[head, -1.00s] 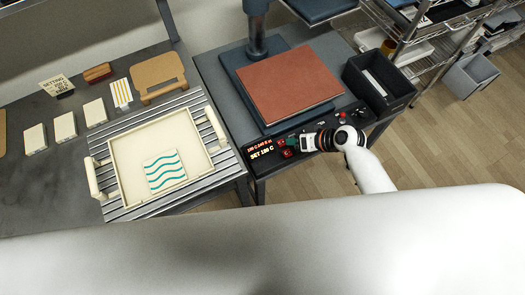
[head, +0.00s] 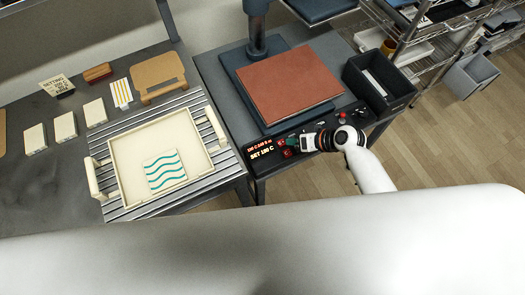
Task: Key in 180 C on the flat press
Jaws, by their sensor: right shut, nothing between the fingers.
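The flat press (head: 240,88) stands on the dark table, with a reddish-brown pad (head: 285,85) on its base. Its control panel (head: 262,166) runs along the front edge. A lit display (head: 261,152) on it has a red line above a paler "SET … C" line; the digits are too small to read surely. Red buttons (head: 288,153) sit just right of the display. My right gripper (head: 292,143) is shut and empty, its tips at or just over the buttons; I cannot tell whether they touch. My left gripper is not in view.
A cream tray (head: 113,165) with a wave-patterned tile (head: 164,170) lies on the slatted stand at left. White blocks (head: 65,127) and a small sign (head: 57,86) are behind it. A black bin (head: 400,97) stands right of the press, near a wire shelf (head: 410,30).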

